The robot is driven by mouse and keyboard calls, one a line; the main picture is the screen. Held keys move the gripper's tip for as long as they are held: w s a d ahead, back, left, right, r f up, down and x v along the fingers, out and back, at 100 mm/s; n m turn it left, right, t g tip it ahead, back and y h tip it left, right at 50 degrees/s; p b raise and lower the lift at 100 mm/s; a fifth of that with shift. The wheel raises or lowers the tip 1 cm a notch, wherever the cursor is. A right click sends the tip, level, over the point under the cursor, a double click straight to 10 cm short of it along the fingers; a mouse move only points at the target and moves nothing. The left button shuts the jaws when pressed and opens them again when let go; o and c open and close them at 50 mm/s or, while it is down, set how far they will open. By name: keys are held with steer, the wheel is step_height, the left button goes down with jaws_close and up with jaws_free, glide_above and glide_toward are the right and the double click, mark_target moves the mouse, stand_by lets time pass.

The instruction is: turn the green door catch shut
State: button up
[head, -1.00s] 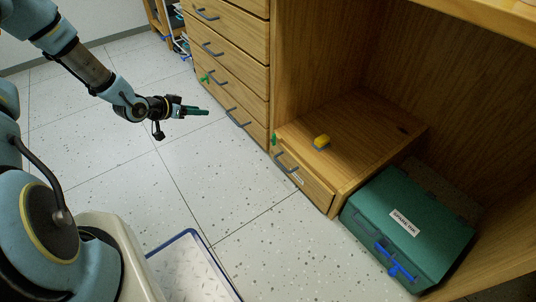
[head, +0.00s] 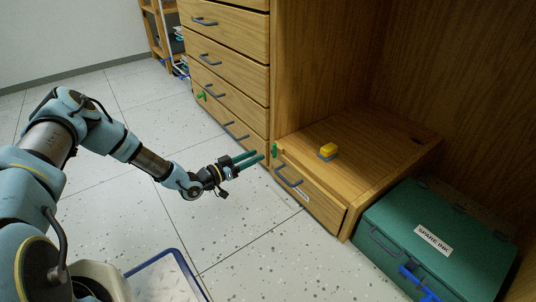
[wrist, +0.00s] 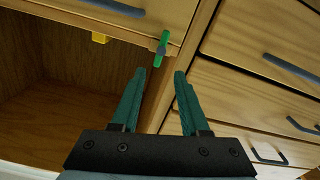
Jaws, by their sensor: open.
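The green door catch (head: 274,150) is at the left front edge of a low wooden drawer box (head: 380,148), beside the tall drawer unit. In the wrist view the green catch (wrist: 163,44) is a narrow bar on a grey pivot, nearly upright in the picture and slightly tilted. My gripper (head: 256,157) is open and empty, its teal fingers pointing at the catch. In the wrist view the gap of my gripper (wrist: 160,75) lines up with the catch, which is just beyond the fingertips, apparently untouched.
A second green piece (head: 201,96) sits on the tall drawer unit (head: 222,60). Grey handles stick out from the drawers. A yellow block (head: 328,150) lies on the low box. A green "SPARE INK" case (head: 395,240) stands right. The speckled floor (head: 255,235) in front is clear.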

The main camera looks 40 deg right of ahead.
mark_target(274, 151)
steer(key=d+b, duration=0.2)
steer(key=d, duration=0.4)
steer(key=shift+s+d, duration=0.15)
steer(key=shift+d, duration=0.05)
jaws_close()
stand_by(0.4)
